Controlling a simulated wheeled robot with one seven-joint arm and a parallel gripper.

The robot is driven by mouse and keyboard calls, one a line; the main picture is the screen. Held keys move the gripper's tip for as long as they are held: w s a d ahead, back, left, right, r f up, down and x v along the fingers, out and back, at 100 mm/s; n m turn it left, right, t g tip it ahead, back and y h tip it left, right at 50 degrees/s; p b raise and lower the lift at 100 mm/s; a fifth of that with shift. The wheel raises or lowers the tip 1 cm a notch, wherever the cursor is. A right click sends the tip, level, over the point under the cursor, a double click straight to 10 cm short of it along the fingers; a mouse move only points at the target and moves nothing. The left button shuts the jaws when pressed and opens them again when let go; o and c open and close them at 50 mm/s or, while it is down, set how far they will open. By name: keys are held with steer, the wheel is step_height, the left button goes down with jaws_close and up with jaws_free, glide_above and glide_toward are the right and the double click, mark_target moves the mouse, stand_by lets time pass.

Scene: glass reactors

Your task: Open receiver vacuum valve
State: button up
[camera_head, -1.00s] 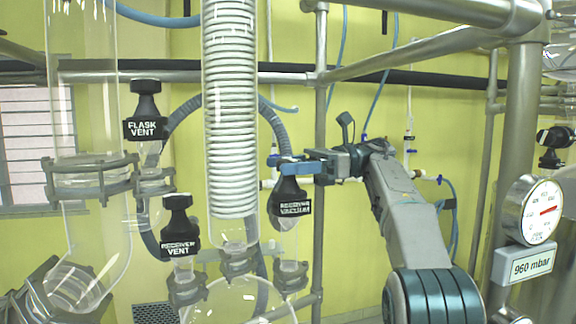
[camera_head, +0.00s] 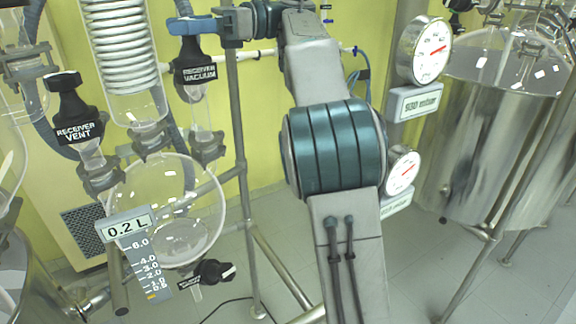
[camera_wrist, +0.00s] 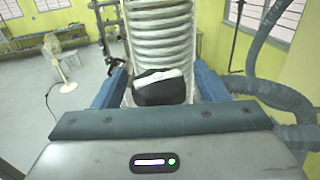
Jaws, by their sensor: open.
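The receiver vacuum valve (camera_head: 195,71) is a black knob with a white label on a glass neck, at the upper left in the head view. My gripper (camera_head: 190,25) has blue fingers and is at the top of this knob. In the wrist view, the black knob top (camera_wrist: 160,90) with a pale bar lies between my two spread fingers (camera_wrist: 158,88). The fingers are open, with a visible gap on both sides of the knob. The knob's top is partly hidden by the fingers in the head view.
The receiver vent valve (camera_head: 75,115) stands to the left. A glass receiver flask (camera_head: 185,215) with a 0.2 L scale plate (camera_head: 128,225) hangs below. Gauges (camera_head: 424,50) and a steel vessel (camera_head: 480,120) are on the right.

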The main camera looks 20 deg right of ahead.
steer(key=m+t, duration=0.3)
steer(key=t, duration=0.2)
steer(key=shift+s, duration=0.15)
steer(key=m+t, duration=0.2)
steer(key=m+t+h, duration=0.1)
steer(key=t, duration=0.2)
steer(key=shift+r+m+h, duration=0.1)
steer(key=shift+m+h, duration=0.2)
steer(key=shift+m, duration=0.1)
steer(key=shift+m+t+h+p, duration=1.1)
steer(key=shift+m+t+h, duration=1.6)
steer(key=shift+t, duration=0.8)
steer(key=shift+d+r+m+t+h, duration=0.1)
steer(key=shift+d+m+t+h, duration=0.1)
steer(key=shift+m+t+h, duration=0.95)
steer(key=shift+w+h, duration=0.2)
steer(key=shift+h, duration=0.35)
